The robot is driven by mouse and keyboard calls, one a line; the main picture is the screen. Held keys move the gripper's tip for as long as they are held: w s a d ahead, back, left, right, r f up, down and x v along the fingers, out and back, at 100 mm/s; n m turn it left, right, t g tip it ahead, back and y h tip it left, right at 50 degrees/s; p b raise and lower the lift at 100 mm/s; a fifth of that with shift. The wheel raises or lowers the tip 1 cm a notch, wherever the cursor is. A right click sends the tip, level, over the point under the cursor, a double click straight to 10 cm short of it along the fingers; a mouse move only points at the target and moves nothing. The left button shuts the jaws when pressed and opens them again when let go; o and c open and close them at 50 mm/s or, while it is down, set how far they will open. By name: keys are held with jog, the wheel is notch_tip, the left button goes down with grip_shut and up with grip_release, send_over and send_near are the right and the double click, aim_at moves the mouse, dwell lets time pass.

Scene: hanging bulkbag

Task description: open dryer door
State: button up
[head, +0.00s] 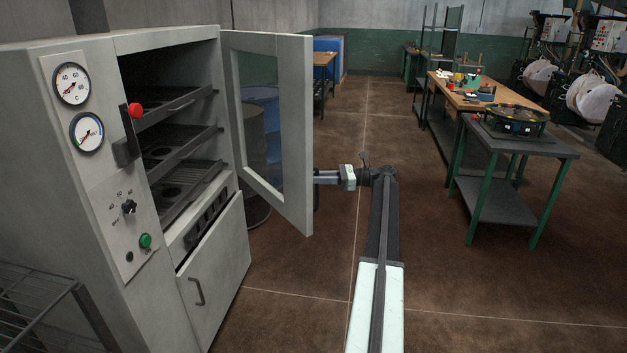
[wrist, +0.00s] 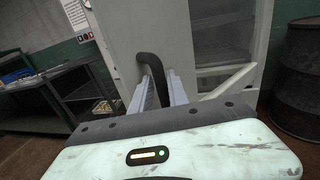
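The dryer (head: 60,200) is the grey cabinet at the left of the head view. Its upper door (head: 295,130), with a glass window, stands wide open and swung outward, so the racks inside show. My gripper (head: 322,178) is at the outer face of the door, near its free edge, and partly hidden by it. In the wrist view the dark curved door handle (wrist: 150,66) runs between the two fingers of my gripper (wrist: 160,92), which appear closed on it. The pale door face (wrist: 120,45) is just behind.
The lower dryer door (head: 215,275) sits slightly askew. A wire rack (head: 40,300) stands at front left. A dark drum (head: 252,150) is behind the open door. A green-legged table (head: 545,150) and workbench stand at the right. The brown floor between is clear.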

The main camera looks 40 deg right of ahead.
jog(key=shift+o, duration=0.7)
jog(key=shift+s, duration=0.1)
